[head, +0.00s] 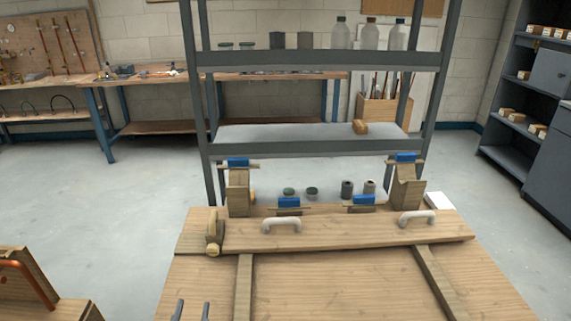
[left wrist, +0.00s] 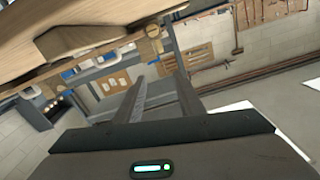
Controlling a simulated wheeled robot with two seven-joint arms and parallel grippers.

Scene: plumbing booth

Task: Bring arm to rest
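My left gripper (head: 192,311) shows only by its two dark fingertips at the bottom edge of the head view, in front of the wooden bench. In the left wrist view its two grey fingers (left wrist: 163,95) stand apart with nothing between them, so it is open and empty. It touches nothing that I can see. My right gripper is in neither view.
The wooden bench (head: 340,285) bears a raised board with two pale handles (head: 281,224) (head: 417,217), blue-topped clamps (head: 365,202) and wooden blocks (head: 238,192). A grey shelf rack (head: 320,60) stands behind. Floor is open on both sides.

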